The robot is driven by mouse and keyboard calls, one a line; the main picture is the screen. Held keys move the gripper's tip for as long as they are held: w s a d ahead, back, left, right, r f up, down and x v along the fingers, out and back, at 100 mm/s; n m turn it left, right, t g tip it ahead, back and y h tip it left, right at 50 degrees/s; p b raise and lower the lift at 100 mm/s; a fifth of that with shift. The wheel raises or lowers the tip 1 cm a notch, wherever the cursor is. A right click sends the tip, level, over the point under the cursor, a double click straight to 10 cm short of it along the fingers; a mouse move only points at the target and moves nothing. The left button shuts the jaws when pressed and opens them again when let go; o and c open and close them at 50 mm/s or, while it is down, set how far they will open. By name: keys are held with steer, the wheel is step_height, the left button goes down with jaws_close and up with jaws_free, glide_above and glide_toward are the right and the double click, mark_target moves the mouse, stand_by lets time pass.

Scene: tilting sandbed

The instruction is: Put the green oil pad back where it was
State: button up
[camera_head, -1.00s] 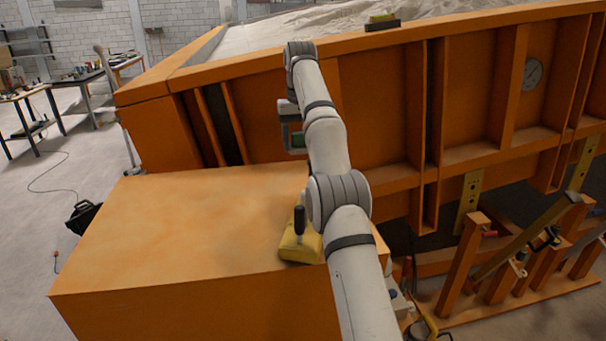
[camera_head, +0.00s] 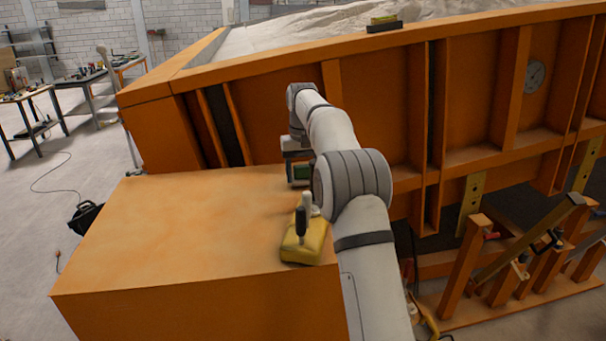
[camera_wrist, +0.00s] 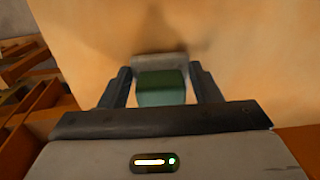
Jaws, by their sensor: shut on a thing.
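The green oil pad (camera_wrist: 161,88) is between the two dark fingers of my gripper (camera_wrist: 163,78) in the wrist view. The fingers are shut on it. A pale grey piece (camera_wrist: 160,62) shows at its far side; I cannot tell whether it is part of the pad. In the head view the pad (camera_head: 302,173) shows small and green under my gripper (camera_head: 299,176), at the back right of the orange box top (camera_head: 180,220). I cannot tell whether the pad touches the top.
A yellow joystick box (camera_head: 304,243) with a black handle stands at the right front of the orange box top. The orange sandbed wall (camera_head: 270,130) rises behind. A small yellow and black item (camera_head: 384,23) sits on its rim. The left of the box top is clear.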

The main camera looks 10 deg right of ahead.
mark_target(303, 167)
steer(key=shift+f, duration=0.3)
steer(key=shift+f, duration=0.15)
steer(key=o, duration=0.9)
steer(key=shift+o, duration=0.2)
step_height(303, 167, up, 8)
steer(key=shift+f, duration=0.2)
steer(key=shift+r, duration=0.1)
